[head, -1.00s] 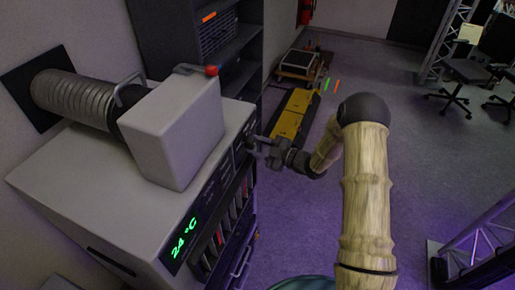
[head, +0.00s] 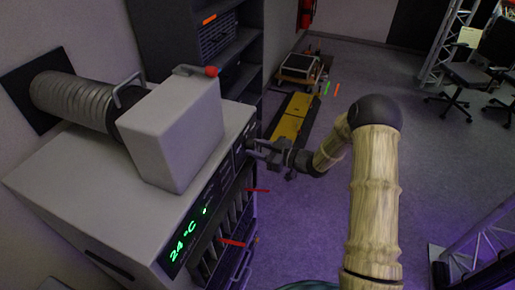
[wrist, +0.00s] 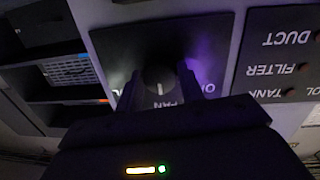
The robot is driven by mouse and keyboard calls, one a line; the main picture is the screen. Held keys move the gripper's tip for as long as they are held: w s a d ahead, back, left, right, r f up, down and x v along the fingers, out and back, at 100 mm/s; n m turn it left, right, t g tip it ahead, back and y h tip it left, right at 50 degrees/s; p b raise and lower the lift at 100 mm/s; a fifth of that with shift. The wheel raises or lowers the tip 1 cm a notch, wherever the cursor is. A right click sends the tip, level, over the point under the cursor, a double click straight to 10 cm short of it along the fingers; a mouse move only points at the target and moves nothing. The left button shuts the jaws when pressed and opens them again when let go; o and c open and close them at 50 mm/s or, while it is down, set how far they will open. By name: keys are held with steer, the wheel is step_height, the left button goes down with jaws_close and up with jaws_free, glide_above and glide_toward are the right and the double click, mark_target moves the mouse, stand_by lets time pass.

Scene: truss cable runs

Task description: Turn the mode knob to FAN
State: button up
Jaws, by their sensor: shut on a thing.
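The mode knob (wrist: 160,78) is a dark round knob on a black panel (wrist: 122,45) in the wrist view. Its pale pointer line points down the picture at a label that reads FAN (wrist: 168,104), partly hidden by my gripper. Part of another label, starting with O (wrist: 209,88), shows to the right. My gripper (wrist: 160,85) has one finger on each side of the knob and is shut on it. In the head view my gripper (head: 262,152) is at the front face of the grey unit (head: 75,190); the knob is hidden there.
The unit's display (head: 185,240) reads 24 °C in green, with a green dot beside it. Red strips (head: 232,242) stick out from the slatted front. DUCT, FILTER and TANK labels (wrist: 287,68) are right of the knob.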

steer(key=o, duration=1)
steer(key=shift+d, duration=0.1)
steer(key=b+v, duration=0.4)
steer(key=v, duration=1.3)
steer(key=shift+b, duration=0.4)
steer(key=shift+s+r, duration=0.15)
